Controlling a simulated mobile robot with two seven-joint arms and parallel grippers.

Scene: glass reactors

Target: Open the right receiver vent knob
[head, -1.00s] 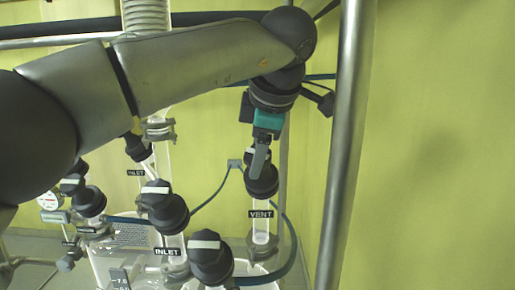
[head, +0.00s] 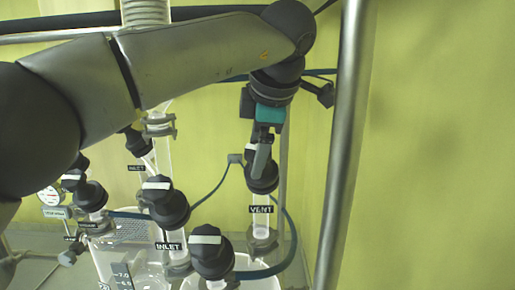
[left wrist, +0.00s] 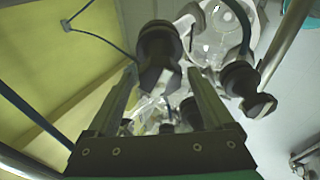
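The black vent knob (head: 262,182) sits on a glass tube above a VENT label in the head view. My left gripper (head: 262,157) comes down on it from above, its fingers overlapping the knob's top. In the left wrist view a black knob (left wrist: 160,48) shows between the tips of my left gripper (left wrist: 162,74). The fingers are spread, with a gap between them; whether they touch the knob cannot be told. The fingers partly hide the knob's top in the head view. My right gripper is not in view.
Knobs with white-marked tops stand left of the vent, one above an INLET label (head: 165,202) and another at the front (head: 211,252). A dark hose (head: 287,255) curves beside the vent tube. A metal post (head: 343,150) stands close on the right.

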